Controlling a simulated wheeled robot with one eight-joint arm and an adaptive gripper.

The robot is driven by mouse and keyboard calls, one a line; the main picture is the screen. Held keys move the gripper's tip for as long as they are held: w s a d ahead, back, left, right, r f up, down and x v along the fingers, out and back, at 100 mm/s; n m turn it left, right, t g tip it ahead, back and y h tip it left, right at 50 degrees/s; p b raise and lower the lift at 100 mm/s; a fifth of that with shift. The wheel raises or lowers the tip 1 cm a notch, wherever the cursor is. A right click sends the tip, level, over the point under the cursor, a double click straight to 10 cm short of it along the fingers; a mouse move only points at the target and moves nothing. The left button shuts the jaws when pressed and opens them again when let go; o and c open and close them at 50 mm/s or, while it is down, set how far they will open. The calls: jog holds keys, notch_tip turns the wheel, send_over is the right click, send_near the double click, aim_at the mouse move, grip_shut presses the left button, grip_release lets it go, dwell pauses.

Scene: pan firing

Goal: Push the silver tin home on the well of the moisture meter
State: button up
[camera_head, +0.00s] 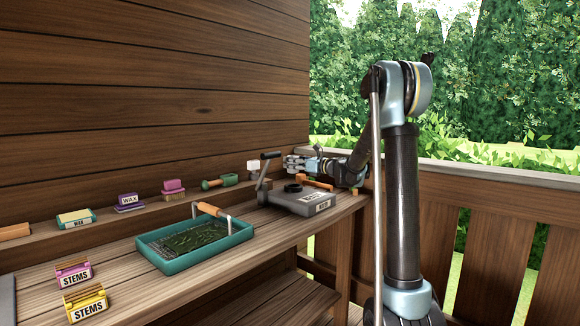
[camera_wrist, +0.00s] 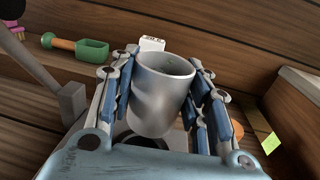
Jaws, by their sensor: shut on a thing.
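The silver tin (camera_wrist: 160,98) is held upright or slightly tilted between both fingers of my gripper (camera_wrist: 162,88) in the wrist view. My gripper also shows small in the head view (camera_head: 298,163), above the moisture meter. The moisture meter (camera_head: 318,207) is a grey box with a label on its front and a raised lever at its left. Its well, a dark ring (camera_head: 293,188), sits on top. In the wrist view the dark ring (camera_wrist: 143,141) shows partly below the tin. The tin appears above the well and apart from it; the exact gap is hard to tell.
A teal tray (camera_head: 183,264) with green leaves stands left of the meter. A green scoop (camera_head: 220,181) and a purple brush (camera_head: 173,190) lie on the back ledge. STEMS boxes (camera_head: 84,302) are at the front left. A wooden wall rises behind the bench.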

jog(key=shift+w+d+f, duration=0.1)
jog(key=shift+d+f, duration=0.1)
jog(key=shift+d, duration=0.05)
jog(key=shift+a+f, duration=0.15)
jog(key=shift+f, duration=2.15)
jog(key=shift+s+a, duration=0.1)
jog(key=shift+s, duration=0.1)
jog(key=shift+f, duration=1.5)
jog(key=o, duration=1.2)
jog(key=shift+c, duration=0.2)
